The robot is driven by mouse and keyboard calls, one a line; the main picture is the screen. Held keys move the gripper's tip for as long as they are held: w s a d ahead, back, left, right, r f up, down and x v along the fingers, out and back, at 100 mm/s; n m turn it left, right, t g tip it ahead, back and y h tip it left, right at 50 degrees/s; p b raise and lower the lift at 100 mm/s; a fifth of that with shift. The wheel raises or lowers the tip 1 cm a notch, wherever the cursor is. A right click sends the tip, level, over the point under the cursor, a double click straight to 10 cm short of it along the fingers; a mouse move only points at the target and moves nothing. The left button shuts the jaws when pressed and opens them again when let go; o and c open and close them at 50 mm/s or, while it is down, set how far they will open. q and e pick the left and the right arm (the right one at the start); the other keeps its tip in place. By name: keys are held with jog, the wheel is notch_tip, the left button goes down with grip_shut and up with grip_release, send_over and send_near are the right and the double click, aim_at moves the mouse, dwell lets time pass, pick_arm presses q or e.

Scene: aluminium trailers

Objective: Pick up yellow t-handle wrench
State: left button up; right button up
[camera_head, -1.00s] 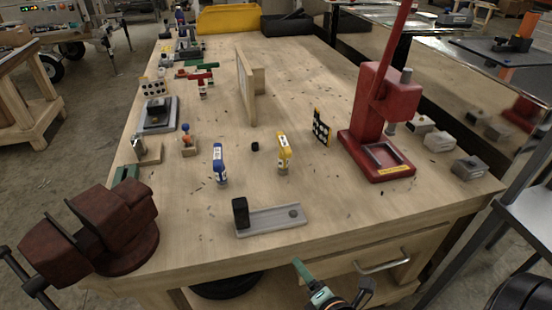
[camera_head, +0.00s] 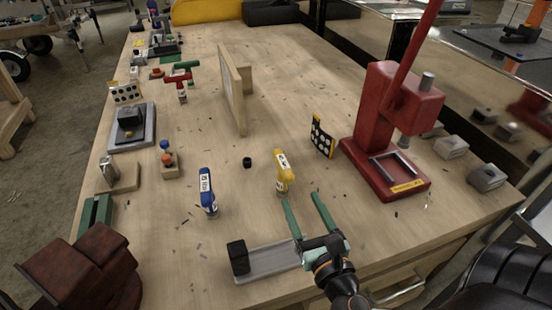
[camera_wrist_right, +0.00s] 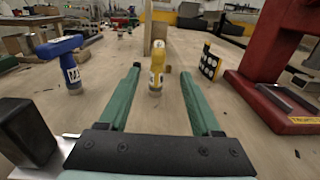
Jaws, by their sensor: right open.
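The yellow t-handle wrench (camera_head: 283,171) stands upright on the wooden workbench, near the middle. My right gripper (camera_head: 302,202) is open, with green fingers pointing toward the wrench from the bench's front edge. In the right wrist view the yellow wrench (camera_wrist_right: 157,70) stands ahead, in line with the gap between the open fingers (camera_wrist_right: 160,82). It is beyond the fingertips and apart from them. My left gripper is not in view.
A blue t-handle wrench (camera_head: 207,192) stands left of the yellow one. A red press (camera_head: 386,130) stands to the right, with a dotted board (camera_head: 321,137) beside it. A grey fixture with a black block (camera_head: 238,257) lies at the front. A small black cylinder (camera_head: 247,162) is nearby.

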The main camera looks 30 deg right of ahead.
aim_at(291, 182)
jog(key=shift+w, duration=0.25)
jog(key=shift+w+d+r, duration=0.15)
jog(key=shift+w, duration=0.2)
jog(key=p+x, duration=0.1)
jog(key=x, duration=0.6)
jog(key=p+x, duration=0.1)
jog(key=x, duration=0.2)
jog(key=shift+w+r+p, duration=0.3)
jog(key=shift+r, duration=0.05)
jog(key=shift+w, duration=0.25)
grip_shut()
